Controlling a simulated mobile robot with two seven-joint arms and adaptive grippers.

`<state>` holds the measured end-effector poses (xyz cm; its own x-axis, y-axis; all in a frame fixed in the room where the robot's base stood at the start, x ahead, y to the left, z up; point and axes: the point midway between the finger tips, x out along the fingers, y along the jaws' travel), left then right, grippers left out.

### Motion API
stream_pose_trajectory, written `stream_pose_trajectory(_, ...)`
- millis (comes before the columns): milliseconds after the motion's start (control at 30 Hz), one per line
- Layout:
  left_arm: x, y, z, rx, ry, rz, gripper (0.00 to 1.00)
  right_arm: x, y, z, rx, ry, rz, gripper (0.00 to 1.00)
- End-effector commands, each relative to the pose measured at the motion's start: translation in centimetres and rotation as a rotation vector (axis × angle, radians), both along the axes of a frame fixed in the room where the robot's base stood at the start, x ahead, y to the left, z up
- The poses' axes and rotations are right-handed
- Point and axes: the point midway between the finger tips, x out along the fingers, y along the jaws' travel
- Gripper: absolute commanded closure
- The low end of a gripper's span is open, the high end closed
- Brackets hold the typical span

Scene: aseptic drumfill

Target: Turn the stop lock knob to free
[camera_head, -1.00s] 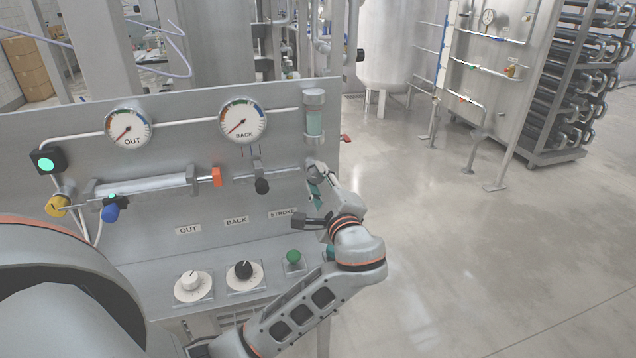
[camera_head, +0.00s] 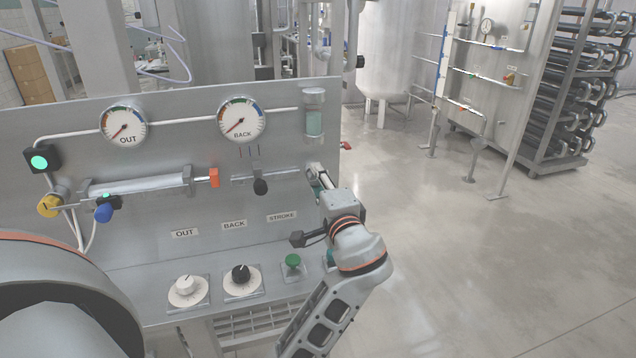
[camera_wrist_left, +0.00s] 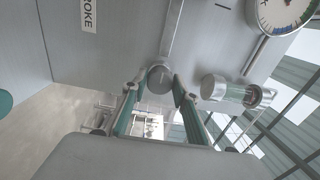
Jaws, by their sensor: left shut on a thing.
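The stop lock knob (camera_wrist_left: 160,78) is a round grey metal knob at the end of a metal bar on the panel, seen in the left wrist view. My left gripper (camera_wrist_left: 158,84) has its two green-padded fingers on either side of the knob and is shut on it. In the head view my left gripper (camera_head: 318,174) is at the panel's right edge, below the sight glass, and hides most of the knob. Which setting the knob points to cannot be read. My right gripper is not in view.
The steel panel (camera_head: 150,235) carries two gauges, OUT (camera_head: 123,126) and BACK (camera_head: 241,121). The sight glass (camera_head: 314,115) is just above my gripper. Open floor lies right.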

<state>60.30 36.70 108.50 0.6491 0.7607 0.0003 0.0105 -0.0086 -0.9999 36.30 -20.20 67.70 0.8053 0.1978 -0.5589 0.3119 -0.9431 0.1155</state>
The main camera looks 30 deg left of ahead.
Motion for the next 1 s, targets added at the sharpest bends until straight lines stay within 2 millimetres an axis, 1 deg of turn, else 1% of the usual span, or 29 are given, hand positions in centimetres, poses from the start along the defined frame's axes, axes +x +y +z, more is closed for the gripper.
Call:
stream_pose_trajectory(33, 0.00, -0.09, -0.25, -0.004, 0.002, -0.002, 0.93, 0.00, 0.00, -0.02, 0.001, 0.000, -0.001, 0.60)
stream_pose_trajectory(300, 0.01, -0.10, -0.24, -0.004, 0.003, -0.002, 0.93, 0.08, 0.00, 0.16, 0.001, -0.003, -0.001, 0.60)
stream_pose_trajectory(333, 0.01, -0.10, -0.24, -0.004, 0.003, -0.002, 0.66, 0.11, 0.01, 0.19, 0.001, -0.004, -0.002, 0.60)
stream_pose_trajectory(367, 0.01, -0.10, -0.23, -0.003, 0.003, -0.002, 0.59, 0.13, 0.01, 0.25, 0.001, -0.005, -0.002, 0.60)
stream_pose_trajectory(400, 0.00, -0.09, -0.21, -0.003, 0.003, -0.002, 0.54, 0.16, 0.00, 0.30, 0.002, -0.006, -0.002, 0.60)
stream_pose_trajectory(867, 0.00, -0.03, -0.03, 0.000, 0.001, -0.001, 0.54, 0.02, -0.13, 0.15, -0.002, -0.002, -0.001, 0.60)
stream_pose_trajectory(1000, 0.01, 0.01, 0.14, 0.025, 0.028, 0.000, 0.54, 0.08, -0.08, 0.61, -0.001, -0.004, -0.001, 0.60)
